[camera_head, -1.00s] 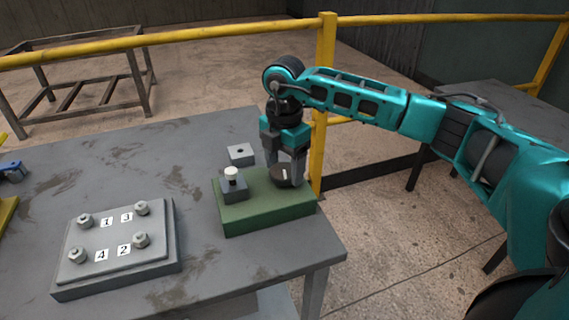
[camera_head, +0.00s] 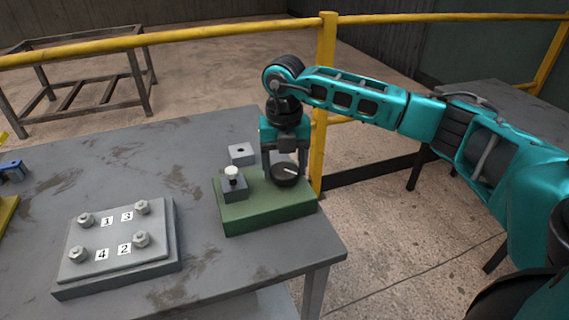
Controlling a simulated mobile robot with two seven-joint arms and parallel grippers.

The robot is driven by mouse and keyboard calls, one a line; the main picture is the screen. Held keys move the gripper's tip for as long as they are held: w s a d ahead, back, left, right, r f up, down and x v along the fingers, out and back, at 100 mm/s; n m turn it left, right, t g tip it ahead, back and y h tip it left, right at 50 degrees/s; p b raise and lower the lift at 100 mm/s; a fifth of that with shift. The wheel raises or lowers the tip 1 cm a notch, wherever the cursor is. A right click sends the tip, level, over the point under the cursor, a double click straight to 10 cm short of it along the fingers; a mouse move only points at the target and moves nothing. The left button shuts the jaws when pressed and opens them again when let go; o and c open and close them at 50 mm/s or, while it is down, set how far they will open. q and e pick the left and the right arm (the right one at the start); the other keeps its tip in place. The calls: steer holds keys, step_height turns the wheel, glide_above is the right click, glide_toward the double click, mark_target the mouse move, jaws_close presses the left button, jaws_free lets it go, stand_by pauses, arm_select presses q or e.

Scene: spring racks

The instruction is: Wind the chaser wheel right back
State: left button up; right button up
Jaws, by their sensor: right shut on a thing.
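The chaser wheel is a dark round knob (camera_head: 285,176) with a white line on its top. It sits on the right part of a green block (camera_head: 265,213) near the table's right edge. My right gripper (camera_head: 284,170) points straight down and is shut on the wheel, a finger at each side. The white line points toward the right and slightly to the front. A small grey block with a white-capped pin (camera_head: 232,173) stands on the left part of the green block. My left gripper is out of view.
A grey plate with several bolts and number labels (camera_head: 118,248) lies at the front left of the table (camera_head: 200,275). A small grey block with a hole (camera_head: 242,153) lies behind the green block. A yellow rail post (camera_head: 327,60) stands close behind my right gripper.

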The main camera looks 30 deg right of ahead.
mark_target(284, 169)
steer(key=n, duration=0.4)
steer(key=shift+n, duration=0.3)
steer(key=n+b, duration=0.1)
steer(key=n, duration=0.3)
steer(key=shift+n, duration=0.3)
steer(key=o, duration=1)
steer(key=shift+o, duration=0.2)
steer(key=shift+r, duration=0.1)
step_height(284, 169, up, 13)
stand_by(0.3)
